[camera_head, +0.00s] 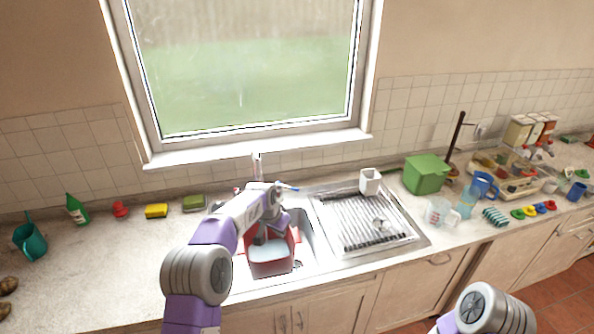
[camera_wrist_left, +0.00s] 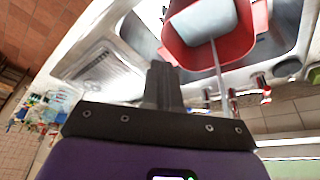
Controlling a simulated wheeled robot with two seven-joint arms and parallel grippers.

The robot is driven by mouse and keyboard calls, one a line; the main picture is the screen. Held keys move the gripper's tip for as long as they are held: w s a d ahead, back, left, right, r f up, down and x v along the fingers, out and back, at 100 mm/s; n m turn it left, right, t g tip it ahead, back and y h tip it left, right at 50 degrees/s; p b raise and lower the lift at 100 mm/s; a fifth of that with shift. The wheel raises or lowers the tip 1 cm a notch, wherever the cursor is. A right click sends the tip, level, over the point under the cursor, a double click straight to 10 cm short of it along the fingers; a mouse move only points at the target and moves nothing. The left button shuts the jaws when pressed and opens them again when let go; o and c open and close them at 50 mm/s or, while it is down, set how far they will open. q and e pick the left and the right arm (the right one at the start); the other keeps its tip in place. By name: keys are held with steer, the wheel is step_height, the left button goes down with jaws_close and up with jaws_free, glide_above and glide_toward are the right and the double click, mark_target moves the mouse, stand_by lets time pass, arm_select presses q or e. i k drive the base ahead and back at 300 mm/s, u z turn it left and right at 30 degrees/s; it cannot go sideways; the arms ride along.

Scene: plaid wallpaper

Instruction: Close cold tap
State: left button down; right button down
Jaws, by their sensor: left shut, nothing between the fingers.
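The tap (camera_head: 256,168) stands behind the sink, below the window. A small blue-marked handle (camera_head: 288,188), likely the cold tap, shows just right of my left wrist. My left gripper (camera_head: 262,234) points down over the sink, in front of the tap, partly hidden by my own arm. In the left wrist view its dark fingers (camera_wrist_left: 162,85) are together and empty. The tap's spout (camera_wrist_left: 216,68) and a red-marked handle (camera_wrist_left: 262,84) show there, right of the fingers. The cold handle cannot be made out in that view. My right gripper is out of view.
A red basin (camera_head: 270,266) sits in the sink under my left gripper. The drainer (camera_head: 410,234) on the right holds a white cup (camera_head: 370,181) and a glass. A green box (camera_head: 426,174) stands beyond it. A yellow sponge (camera_head: 156,211) lies left of the sink.

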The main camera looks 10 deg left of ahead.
mark_target(278, 184)
steer(key=i, duration=1.2)
